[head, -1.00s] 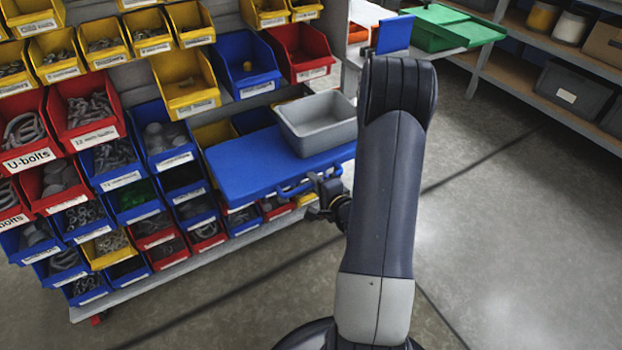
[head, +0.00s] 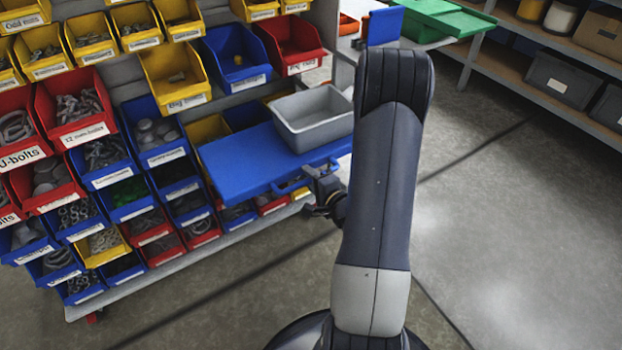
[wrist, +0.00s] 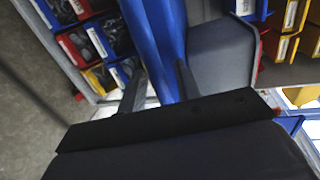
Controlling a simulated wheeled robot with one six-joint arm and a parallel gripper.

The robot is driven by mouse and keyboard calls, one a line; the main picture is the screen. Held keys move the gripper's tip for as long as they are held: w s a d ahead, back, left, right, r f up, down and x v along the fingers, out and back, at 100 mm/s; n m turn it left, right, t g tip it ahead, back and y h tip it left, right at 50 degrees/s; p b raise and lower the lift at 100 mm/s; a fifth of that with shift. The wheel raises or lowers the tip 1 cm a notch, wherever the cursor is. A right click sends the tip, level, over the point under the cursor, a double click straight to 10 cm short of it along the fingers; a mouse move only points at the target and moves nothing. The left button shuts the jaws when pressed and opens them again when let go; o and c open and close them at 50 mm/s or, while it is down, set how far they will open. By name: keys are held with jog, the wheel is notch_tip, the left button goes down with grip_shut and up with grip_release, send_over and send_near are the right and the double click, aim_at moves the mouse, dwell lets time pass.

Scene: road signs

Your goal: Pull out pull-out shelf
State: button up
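The blue pull-out shelf (head: 240,160) sticks out of the bin rack, with a blue bar handle (head: 291,186) along its front edge. The handle also shows as a blue bar in the wrist view (wrist: 160,60). My gripper (head: 318,192) is at the right part of this handle, partly hidden by my arm in the head view. In the wrist view the blue bar lies between the two fingers of my gripper (wrist: 160,84), which look closed against it. A grey tub (head: 311,122) stands on the right part of the shelf.
The rack holds many labelled red, blue and yellow bins (head: 172,80), some directly under the shelf. The grey floor (head: 240,300) in front is clear. A grey shelving unit (head: 590,60) and a green container (head: 430,20) stand at the back right.

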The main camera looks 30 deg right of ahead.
jog(key=shift+s, duration=0.1)
jog(key=p+v, duration=0.1)
jog(key=v, duration=0.9)
jog(key=shift+s, duration=0.3)
jog(key=shift+w, duration=0.15)
jog(key=b+x, duration=0.1)
jog(key=x, duration=0.9)
jog(key=shift+w, duration=0.4)
